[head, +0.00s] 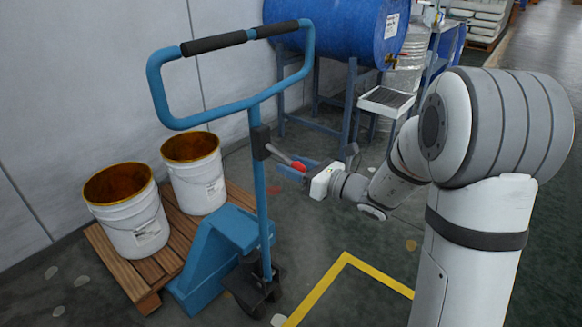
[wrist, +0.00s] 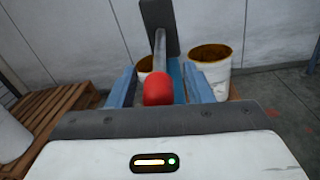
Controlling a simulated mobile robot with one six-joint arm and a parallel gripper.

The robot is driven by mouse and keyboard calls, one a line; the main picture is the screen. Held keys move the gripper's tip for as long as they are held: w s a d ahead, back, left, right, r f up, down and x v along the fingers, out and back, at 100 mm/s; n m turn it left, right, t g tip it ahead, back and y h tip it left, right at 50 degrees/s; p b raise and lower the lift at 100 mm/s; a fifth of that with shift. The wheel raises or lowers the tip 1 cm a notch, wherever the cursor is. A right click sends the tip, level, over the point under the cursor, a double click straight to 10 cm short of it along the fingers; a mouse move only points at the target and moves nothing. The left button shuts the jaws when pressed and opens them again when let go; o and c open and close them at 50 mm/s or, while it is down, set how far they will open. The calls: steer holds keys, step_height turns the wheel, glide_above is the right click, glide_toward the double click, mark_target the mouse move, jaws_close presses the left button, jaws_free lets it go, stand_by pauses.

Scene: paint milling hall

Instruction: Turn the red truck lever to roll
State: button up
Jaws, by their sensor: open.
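The blue pallet truck (head: 218,243) stands with its handle up, a loop with black grips at the top. A black bracket (head: 260,142) on its handle post carries the lever, a grey rod with a red knob (head: 299,166). The rod slopes down from the bracket towards me. My gripper (head: 290,165) is open at the lever's end. In the wrist view the red knob (wrist: 158,88) lies between my two blue fingers (wrist: 160,80), with a gap visible on each side. The rod runs away from it up to the dark bracket (wrist: 158,22).
A wooden pallet (head: 128,266) with two white buckets (head: 137,227) (head: 205,185) is by the truck, near the wall. A blue drum (head: 338,30) lies on a blue rack (head: 345,110) behind. Floor around the yellow line (head: 322,285) is clear.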

steer(key=shift+w+a, duration=0.15)
steer(key=shift+a, duration=0.15)
steer(key=shift+c, duration=0.5)
jaws_close()
